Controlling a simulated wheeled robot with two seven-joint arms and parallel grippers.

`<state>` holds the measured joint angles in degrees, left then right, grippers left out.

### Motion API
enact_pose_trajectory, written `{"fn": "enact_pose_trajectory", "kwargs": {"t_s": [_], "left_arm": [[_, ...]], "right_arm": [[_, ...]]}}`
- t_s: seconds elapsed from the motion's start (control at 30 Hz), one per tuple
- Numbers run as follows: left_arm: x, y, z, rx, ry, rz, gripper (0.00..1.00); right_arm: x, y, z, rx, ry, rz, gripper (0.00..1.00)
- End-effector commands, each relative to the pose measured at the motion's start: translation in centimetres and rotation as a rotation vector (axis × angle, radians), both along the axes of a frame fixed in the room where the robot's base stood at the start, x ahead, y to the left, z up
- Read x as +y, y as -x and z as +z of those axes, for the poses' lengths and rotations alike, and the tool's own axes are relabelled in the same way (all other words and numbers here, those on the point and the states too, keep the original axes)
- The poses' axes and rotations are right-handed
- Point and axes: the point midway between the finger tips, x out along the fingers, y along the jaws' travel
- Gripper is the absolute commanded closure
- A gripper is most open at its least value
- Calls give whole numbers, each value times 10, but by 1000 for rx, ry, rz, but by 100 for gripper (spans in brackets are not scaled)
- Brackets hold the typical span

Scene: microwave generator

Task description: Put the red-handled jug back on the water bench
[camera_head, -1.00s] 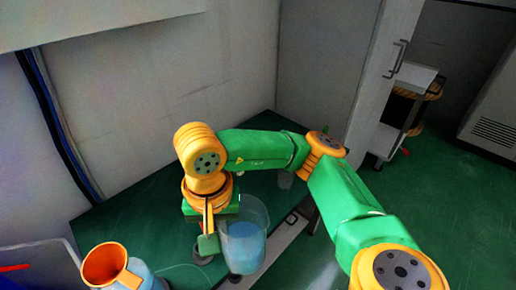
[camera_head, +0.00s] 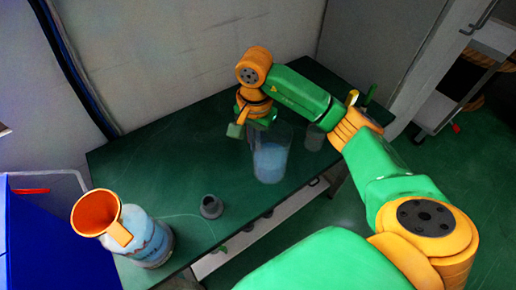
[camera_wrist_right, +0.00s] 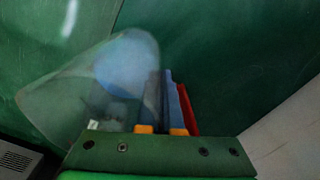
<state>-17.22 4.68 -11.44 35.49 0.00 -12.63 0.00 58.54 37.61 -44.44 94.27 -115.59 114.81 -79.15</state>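The jug (camera_head: 271,160) is clear, with blue liquid inside. In the head view it is upright over the green-topped bench (camera_head: 190,145); I cannot tell if its base touches the top. My right gripper (camera_head: 238,130) is at its left side, near the rim. In the right wrist view the jug (camera_wrist_right: 110,85) is blurred, left of the fingers (camera_wrist_right: 163,105). A red strip (camera_wrist_right: 188,110), probably its handle, shows beside them. The gripper appears shut on the handle, mostly hidden in the head view. My left gripper is not in view.
An orange-topped patterned pitcher (camera_head: 135,235) stands at the bench's near left. A small grey piece (camera_head: 211,207) sits right of it. A clear cup (camera_head: 313,137) is close right of the jug. A blue bin (camera_head: 45,240) is at left. The bench's left-middle is clear.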

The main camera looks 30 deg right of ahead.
Motion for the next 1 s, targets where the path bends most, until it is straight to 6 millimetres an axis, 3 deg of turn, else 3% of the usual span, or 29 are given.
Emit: {"fn": "enact_pose_trajectory", "kwargs": {"t_s": [0.27,0.43,0.8,0.9,1.0], "left_arm": [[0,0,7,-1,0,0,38],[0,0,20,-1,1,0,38],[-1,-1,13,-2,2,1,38],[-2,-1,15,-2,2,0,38],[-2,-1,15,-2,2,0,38]], "right_arm": [[-19,-24,-36,2,1,-1,100],[-18,-24,-62,1,0,2,100],[-18,-25,-71,-4,1,3,100],[-18,-24,-69,-3,1,3,70],[-18,-24,-69,-3,1,3,67]]}}
